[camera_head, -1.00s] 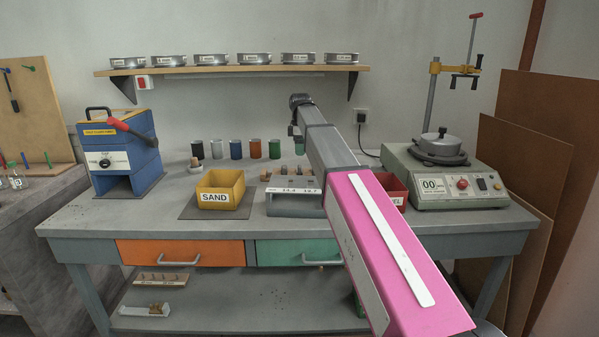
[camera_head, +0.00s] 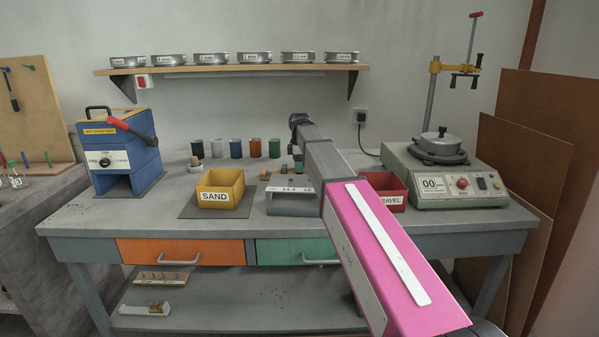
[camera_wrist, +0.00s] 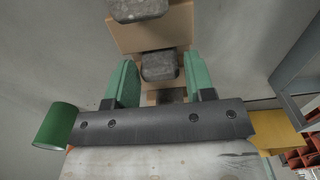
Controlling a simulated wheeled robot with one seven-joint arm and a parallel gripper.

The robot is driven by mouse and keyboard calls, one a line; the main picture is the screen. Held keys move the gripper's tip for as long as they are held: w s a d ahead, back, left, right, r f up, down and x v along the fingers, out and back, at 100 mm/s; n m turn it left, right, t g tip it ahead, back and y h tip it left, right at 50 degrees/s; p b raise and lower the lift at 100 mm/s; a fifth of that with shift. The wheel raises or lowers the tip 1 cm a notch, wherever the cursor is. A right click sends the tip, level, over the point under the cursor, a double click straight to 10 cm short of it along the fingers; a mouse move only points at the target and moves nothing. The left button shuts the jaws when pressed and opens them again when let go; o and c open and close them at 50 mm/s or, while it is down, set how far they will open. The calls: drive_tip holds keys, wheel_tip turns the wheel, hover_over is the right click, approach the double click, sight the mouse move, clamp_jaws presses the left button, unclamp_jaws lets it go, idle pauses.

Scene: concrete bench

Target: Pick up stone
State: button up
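In the wrist view a grey, rough stone (camera_wrist: 160,66) lies on a tan wooden piece (camera_wrist: 178,27) and shows between my two green fingers. My gripper (camera_wrist: 160,80) is open, one finger to each side of that stone, with small gaps; I cannot tell how deep the fingertips reach. A second grey stone (camera_wrist: 140,9) is cut off by the top edge. In the head view my gripper (camera_head: 298,163) is low behind the grey stand with number labels (camera_head: 290,208), and my arm hides part of that area. The stones are not clear there.
A yellow SAND bin (camera_head: 221,197) stands left of the stand, and a red GRAVEL bin (camera_head: 392,199) stands to the right. Several coloured cups (camera_head: 236,149) line the back; a green cup (camera_wrist: 57,124) is close beside my gripper. A machine (camera_head: 445,180) fills the bench's right end.

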drive_tip(key=c, duration=0.5)
